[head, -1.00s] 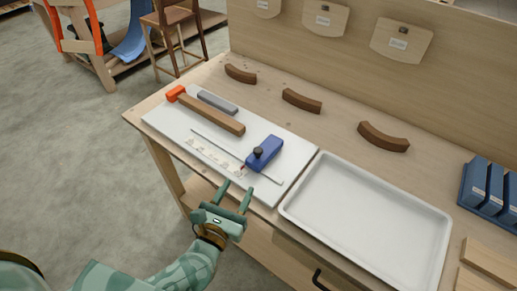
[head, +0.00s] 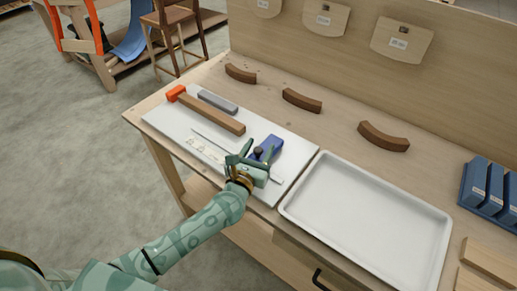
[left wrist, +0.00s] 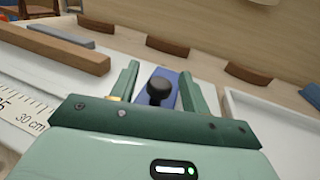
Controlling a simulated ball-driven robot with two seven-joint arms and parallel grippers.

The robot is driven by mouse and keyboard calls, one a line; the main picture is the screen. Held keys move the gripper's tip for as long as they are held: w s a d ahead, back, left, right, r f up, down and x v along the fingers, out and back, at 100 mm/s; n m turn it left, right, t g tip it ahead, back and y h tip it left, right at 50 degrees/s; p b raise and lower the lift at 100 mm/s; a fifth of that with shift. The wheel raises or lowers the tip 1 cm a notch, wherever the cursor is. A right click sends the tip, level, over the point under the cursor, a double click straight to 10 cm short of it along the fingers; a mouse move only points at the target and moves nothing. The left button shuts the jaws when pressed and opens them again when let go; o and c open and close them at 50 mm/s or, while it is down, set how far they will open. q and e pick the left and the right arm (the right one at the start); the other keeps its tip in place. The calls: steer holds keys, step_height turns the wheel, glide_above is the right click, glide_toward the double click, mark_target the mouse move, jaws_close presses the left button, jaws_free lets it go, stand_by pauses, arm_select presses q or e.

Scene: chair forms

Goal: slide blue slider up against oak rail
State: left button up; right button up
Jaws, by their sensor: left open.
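The blue slider (head: 271,147) sits on the thin metal track on the white board (head: 165,116), partly hidden by my left gripper (head: 256,153). Its black knob (left wrist: 160,91) shows in the left wrist view, between the two open green fingers, with the blue body (left wrist: 171,78) behind it. I cannot tell whether the fingers touch it. The oak rail (head: 212,115) lies on the board, left of the slider and apart from it, with an orange block (head: 175,93) at its far end. My right gripper is out of view.
A grey bar (head: 217,102) lies beside the rail. A paper ruler strip (left wrist: 22,106) lies on the board. An empty white tray (head: 365,220) stands to the right. Brown curved pieces (head: 302,101) lie behind, and blue holders (head: 488,187) stand at far right.

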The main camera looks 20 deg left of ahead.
arm_select(q)
jaws_close()
steer(key=w+a, duration=0.1)
steer(key=a, duration=0.2)
steer(key=w+a+b, duration=0.1)
steer(key=a, duration=0.2)
steer(key=w+a+b, duration=0.1)
steer(key=a, duration=0.2)
steer(key=shift+w+f, duration=0.1)
steer(key=shift+f, duration=0.05)
steer(key=shift+w+a, duration=0.1)
steer(key=shift+a, duration=0.1)
jaws_free()
steer(key=s+a, duration=0.1)
steer(key=s, duration=1.5)
steer(key=shift+s+a, duration=0.15)
steer(key=shift+a, duration=0.05)
